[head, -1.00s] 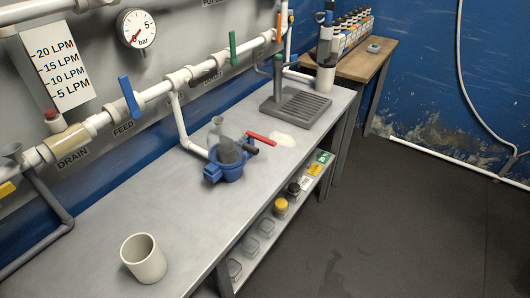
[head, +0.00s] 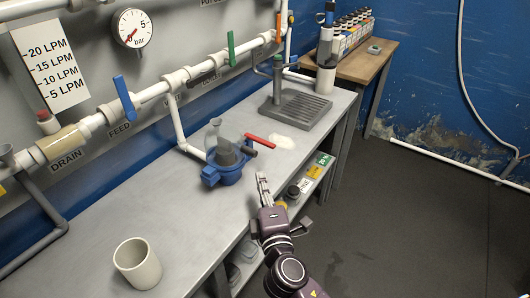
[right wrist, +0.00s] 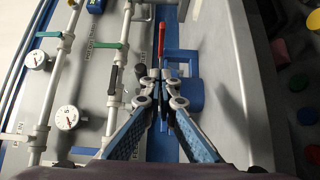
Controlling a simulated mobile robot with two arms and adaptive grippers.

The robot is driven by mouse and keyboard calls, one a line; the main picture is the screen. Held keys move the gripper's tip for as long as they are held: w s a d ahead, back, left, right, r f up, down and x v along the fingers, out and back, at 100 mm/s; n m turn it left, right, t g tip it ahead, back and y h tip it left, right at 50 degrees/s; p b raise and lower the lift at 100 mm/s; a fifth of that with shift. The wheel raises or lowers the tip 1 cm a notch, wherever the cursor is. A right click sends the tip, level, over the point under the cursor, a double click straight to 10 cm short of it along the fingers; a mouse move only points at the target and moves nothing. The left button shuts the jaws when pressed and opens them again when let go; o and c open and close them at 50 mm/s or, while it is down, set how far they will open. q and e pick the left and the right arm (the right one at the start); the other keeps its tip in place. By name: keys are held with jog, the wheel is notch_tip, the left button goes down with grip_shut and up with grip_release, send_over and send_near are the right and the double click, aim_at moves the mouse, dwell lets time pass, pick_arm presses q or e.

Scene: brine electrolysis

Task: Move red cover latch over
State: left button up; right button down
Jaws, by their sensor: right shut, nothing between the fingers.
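The red cover latch (head: 260,140) is a thin bar on the far side of the blue cell housing (head: 224,174), reaching out to the right over the bench. A clear dome-like part and a dark grey part sit on the housing. My right gripper (head: 262,178) is shut and empty, near the bench's front edge, in front and to the right of the housing, apart from the latch. In the right wrist view the closed fingertips (right wrist: 161,75) partly cover the blue housing (right wrist: 186,80), and the red latch (right wrist: 161,40) shows beyond them. My left gripper is not in view.
A beige cup (head: 137,263) stands at the near end of the bench (head: 160,220). Pipes with blue, green and orange handles run along the wall.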

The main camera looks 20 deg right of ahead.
jog(key=p, duration=0.1)
send_near(263, 144)
jog(key=w+a, duration=0.2)
jog(key=w, duration=0.1)
jog(key=shift+a, duration=0.3)
jog(key=w+d, duration=0.1)
jog(key=w+d+p, duration=0.1)
jog(key=shift+w+d, duration=0.2)
jog(key=shift+d, duration=0.05)
jog(key=shift+w+d+f, duration=0.1)
jog(key=shift+w+d, duration=0.15)
jog(key=shift+d, duration=0.15)
jog(key=shift+d, duration=0.1)
